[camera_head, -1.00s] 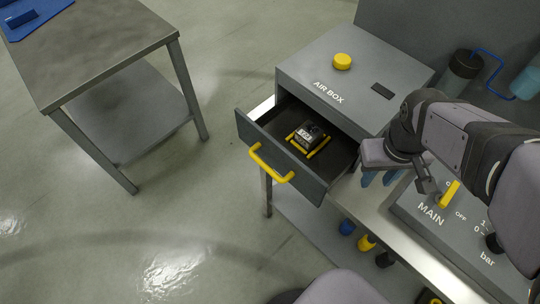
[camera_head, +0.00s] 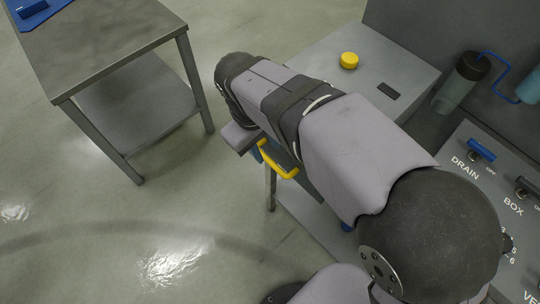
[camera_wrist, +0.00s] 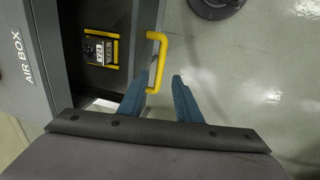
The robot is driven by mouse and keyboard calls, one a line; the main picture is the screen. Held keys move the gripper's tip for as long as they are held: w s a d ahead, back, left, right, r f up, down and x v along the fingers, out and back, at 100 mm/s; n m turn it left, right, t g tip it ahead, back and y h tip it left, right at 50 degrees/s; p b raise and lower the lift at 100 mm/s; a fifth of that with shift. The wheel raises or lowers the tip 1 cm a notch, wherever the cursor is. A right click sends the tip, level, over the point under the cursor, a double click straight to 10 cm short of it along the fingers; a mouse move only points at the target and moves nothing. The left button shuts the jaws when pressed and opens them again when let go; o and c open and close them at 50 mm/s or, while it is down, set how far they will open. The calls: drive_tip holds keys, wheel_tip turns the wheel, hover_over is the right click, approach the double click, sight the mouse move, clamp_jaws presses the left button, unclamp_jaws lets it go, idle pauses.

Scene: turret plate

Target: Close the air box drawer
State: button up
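The air box (camera_head: 405,65) is a grey cabinet, also in the wrist view (camera_wrist: 20,85). Its drawer (camera_wrist: 120,20) is pulled out, with a yellow bar handle (camera_wrist: 163,50) on its front. In the head view the handle (camera_head: 282,169) shows below my arm, which hides most of the drawer. My gripper (camera_wrist: 158,84) has two blue fingers, spread apart on either side of the handle's near end. A gap shows between the right finger and the handle. Contact at the left finger is unclear. In the head view my gripper (camera_head: 258,149) is mostly hidden by its own body.
A dark device with yellow bars (camera_wrist: 100,49) lies inside the drawer. A yellow knob (camera_head: 349,60) sits on the air box top. A valve panel (camera_head: 490,180) stands at right. A metal table (camera_head: 110,40) stands at left, with open floor between.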

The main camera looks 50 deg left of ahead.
sight(271, 161)
drive_tip(key=shift+w+f+p, duration=0.25)
drive_tip(key=shift+f+p, duration=0.1)
drive_tip(key=shift+f, duration=0.8)
drive_tip(key=shift+w+f+p, duration=0.2)
drive_tip(key=shift+f+p, duration=0.15)
drive_tip(key=shift+f, duration=0.75)
drive_tip(key=shift+w+f+p, duration=0.25)
drive_tip(key=shift+f+p, duration=0.1)
drive_tip(key=shift+f, duration=0.8)
clamp_jaws()
